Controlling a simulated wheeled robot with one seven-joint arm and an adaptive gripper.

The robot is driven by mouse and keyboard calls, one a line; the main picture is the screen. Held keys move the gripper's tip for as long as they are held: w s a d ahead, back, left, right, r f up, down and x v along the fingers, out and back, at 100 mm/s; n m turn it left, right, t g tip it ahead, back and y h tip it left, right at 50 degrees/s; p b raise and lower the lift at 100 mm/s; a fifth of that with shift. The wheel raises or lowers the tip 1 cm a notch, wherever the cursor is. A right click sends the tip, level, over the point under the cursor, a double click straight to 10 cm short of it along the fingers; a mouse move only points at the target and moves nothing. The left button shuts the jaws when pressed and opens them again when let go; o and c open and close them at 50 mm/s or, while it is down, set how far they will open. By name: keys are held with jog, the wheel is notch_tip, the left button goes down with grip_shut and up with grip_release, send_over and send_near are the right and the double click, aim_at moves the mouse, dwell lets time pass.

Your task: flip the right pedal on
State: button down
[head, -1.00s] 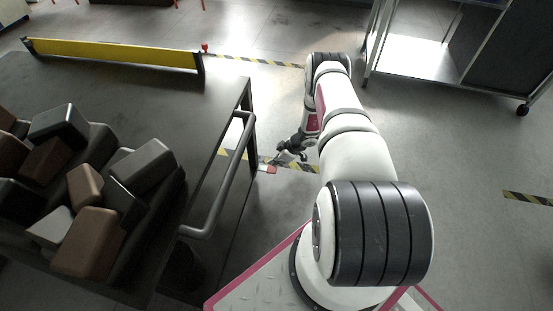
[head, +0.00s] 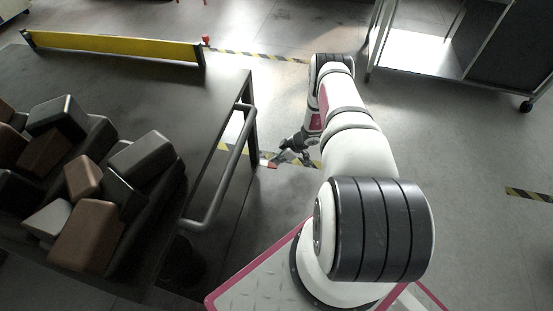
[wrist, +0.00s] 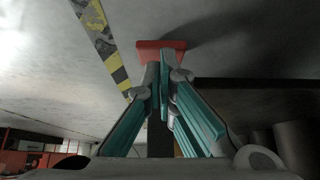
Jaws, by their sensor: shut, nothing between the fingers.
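A red pedal (head: 270,164) shows low beside the right end of the dark cart, below the cart's handle. In the wrist view the red pedal (wrist: 174,44) is a flat bar just beyond the fingertips. My gripper (wrist: 160,66) is shut and empty, its fingertips at the near edge of the pedal; I cannot tell whether they touch it. In the head view my gripper (head: 277,160) reaches down close to the pedal from the right. The pedal's arm and its exact tilt are mostly hidden.
The dark cart (head: 120,75) carries several brown and grey blocks (head: 90,235) and a yellow bar (head: 110,48). Its grey handle (head: 226,175) sticks out left of my arm. A metal rack (head: 425,55) stands at the upper right. Floor at the right is clear.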

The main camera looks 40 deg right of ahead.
jog(key=shift+s+f, duration=0.15)
jog(key=shift+f, duration=0.1)
jog(key=shift+s+d+f+b, duration=0.15)
jog(key=shift+s+f+b, duration=0.1)
jog(key=shift+f, duration=0.55)
jog(key=shift+s+d+f+b, duration=0.2)
jog(key=shift+f+b, duration=0.1)
jog(key=shift+f, duration=0.45)
jog(key=shift+s+d+f+b, duration=0.15)
jog(key=shift+f+b, duration=0.1)
jog(key=shift+f, duration=0.55)
